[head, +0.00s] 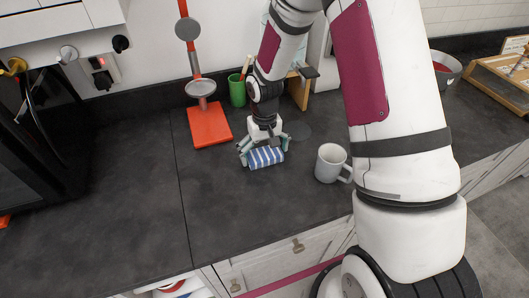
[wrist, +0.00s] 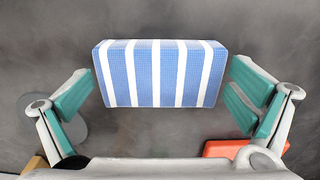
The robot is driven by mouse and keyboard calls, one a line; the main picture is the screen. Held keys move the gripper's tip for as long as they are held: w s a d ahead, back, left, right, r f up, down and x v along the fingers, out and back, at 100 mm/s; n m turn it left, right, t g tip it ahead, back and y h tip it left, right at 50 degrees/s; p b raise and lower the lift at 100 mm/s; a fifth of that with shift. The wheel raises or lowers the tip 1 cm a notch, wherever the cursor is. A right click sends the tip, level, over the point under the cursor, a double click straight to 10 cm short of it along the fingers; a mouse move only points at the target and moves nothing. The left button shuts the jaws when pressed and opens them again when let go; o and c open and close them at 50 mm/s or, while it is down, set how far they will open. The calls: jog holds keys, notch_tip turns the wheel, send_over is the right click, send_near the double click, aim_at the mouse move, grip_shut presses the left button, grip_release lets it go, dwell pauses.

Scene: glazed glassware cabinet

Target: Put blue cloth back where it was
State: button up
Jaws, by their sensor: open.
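The blue cloth (head: 266,157) is a folded bundle with blue and white stripes. It lies on the dark countertop in the middle of the head view. In the wrist view the cloth (wrist: 160,73) sits between and slightly beyond the two fingers. My gripper (head: 264,149) is just above and behind the cloth, pointing down. In the wrist view my gripper (wrist: 160,100) is open, with a teal-padded finger on each side of the cloth and a gap on both sides. Whether the fingertips touch the counter cannot be told.
A grey-white mug (head: 331,163) stands close to the right of the cloth. An orange stand (head: 209,126) is behind left, with a green cup (head: 237,90) beside it. A thin grey disc (head: 298,130) lies behind the gripper. The counter to the left and in front is clear.

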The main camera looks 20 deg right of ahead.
notch_tip(320, 180, up, 12)
jog(key=b, duration=0.1)
notch_tip(320, 180, up, 14)
jog(key=t, duration=0.3)
send_over(265, 153)
jog(key=s, duration=0.8)
jog(key=s+r+t, duration=0.1)
jog(key=s+r, duration=0.2)
jog(key=s, duration=0.4)
jog(key=s+r+t, duration=0.1)
jog(key=s+r, duration=0.2)
jog(key=s, duration=0.4)
jog(key=shift+r+t, duration=0.3)
jog(key=shift+r, duration=0.05)
